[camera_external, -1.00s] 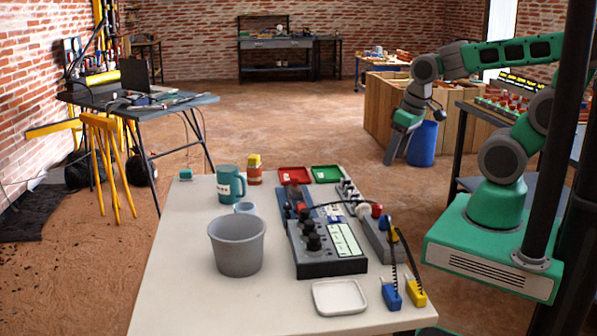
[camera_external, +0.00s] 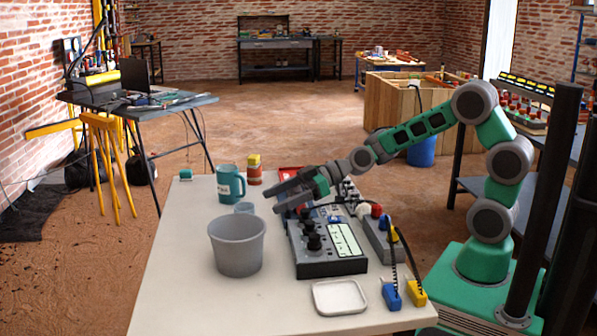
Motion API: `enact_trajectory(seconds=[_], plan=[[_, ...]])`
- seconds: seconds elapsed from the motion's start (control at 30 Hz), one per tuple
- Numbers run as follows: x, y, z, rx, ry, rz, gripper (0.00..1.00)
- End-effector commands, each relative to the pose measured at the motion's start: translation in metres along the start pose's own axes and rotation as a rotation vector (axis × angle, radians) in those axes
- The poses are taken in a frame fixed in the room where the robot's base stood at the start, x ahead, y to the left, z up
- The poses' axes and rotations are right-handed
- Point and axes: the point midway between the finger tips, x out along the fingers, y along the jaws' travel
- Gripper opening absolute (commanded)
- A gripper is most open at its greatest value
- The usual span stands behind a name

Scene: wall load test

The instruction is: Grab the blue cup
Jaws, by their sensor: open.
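A small light blue cup (camera_external: 244,208) stands on the white table, behind the grey bucket (camera_external: 237,246) and in front of the teal mug (camera_external: 230,184). The bucket's rim hides its lower part. My gripper (camera_external: 275,199) is to the right of the cup, a short gap away in the picture. Its two grey fingers point left, toward the cup, and are open with nothing between them. The fingers are over the back part of the control devices.
A grey control box (camera_external: 328,249) with knobs lies below and in front of my gripper. A white dish (camera_external: 339,297) and blue and yellow plugs (camera_external: 391,297) are at the front.

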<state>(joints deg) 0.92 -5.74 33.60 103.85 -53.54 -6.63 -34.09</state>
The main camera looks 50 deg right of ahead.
Motion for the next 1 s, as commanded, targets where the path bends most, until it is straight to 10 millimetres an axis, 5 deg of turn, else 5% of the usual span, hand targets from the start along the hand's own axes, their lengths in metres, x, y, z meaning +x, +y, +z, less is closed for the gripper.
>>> enact_trajectory(seconds=[0.5,0.73,1.0], plan=[[0.074,-0.002,-0.013,-0.003,0.012,-0.004,0.74],[0.077,-0.001,-0.013,-0.003,0.012,-0.001,0.74],[0.076,-0.002,-0.013,-0.003,0.012,-0.001,0.53]])
